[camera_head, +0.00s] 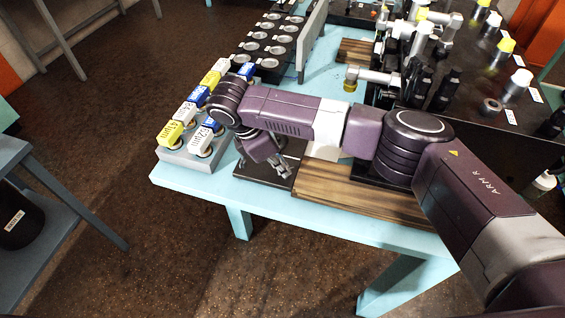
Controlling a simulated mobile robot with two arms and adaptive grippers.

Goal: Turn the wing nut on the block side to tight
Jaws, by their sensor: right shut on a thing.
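My right arm reaches in from the lower right, and its right gripper (280,166) points down over a dark plate (262,178) near the table's front left. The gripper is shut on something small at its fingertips. From its place this looks to be the wing nut, but the fingers hide its shape, and how tight it is cannot be told. My left gripper is out of view.
The light blue table (228,191) has a wooden board (375,197) under my right arm. A black tray with round cups (268,45) lies behind. A dark bench with fittings (475,75) fills the back right. A grey side table (75,190) stands left.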

